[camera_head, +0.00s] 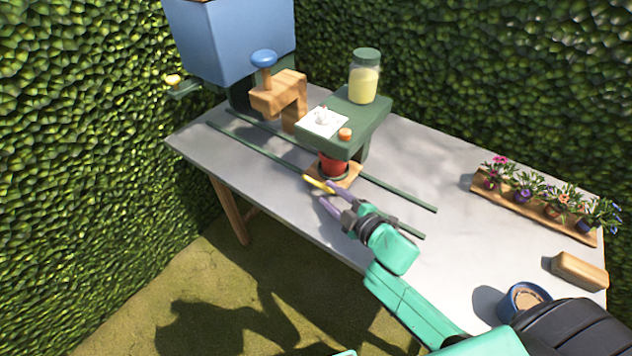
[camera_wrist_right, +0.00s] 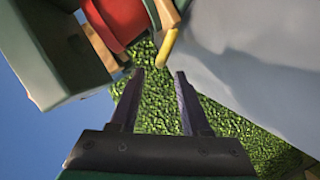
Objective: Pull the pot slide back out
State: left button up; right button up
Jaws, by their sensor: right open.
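The pot slide (camera_head: 349,178) is a small wooden plate on the table, with a red pot (camera_head: 333,165) on it under the green stand (camera_head: 372,122). Its yellow handle (camera_head: 319,185) sticks out toward the front left. My right gripper (camera_head: 322,194) is open at the handle. In the right wrist view, the open fingers (camera_wrist_right: 159,74) point at the yellow handle (camera_wrist_right: 168,48), which shows just beyond the fingertips. The red pot (camera_wrist_right: 122,18) and part of the wooden slide (camera_wrist_right: 167,12) show at the top. My left gripper is not in view.
Green rails (camera_head: 262,149) run along the grey table (camera_head: 440,170). A wooden press with a blue knob (camera_head: 264,58) and a blue hopper (camera_head: 235,40) stand at the back left. A jar (camera_head: 365,78) stands on the green stand. Flowers, a wooden block and a blue pot (camera_head: 522,300) are at right.

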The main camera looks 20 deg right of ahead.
aim_at(320, 187)
jog(key=x, duration=0.6)
jog(key=shift+w+a, duration=0.15)
jog(key=shift+w, duration=0.15)
grip_shut()
jog(key=shift+s, duration=0.1)
dwell(0.8)
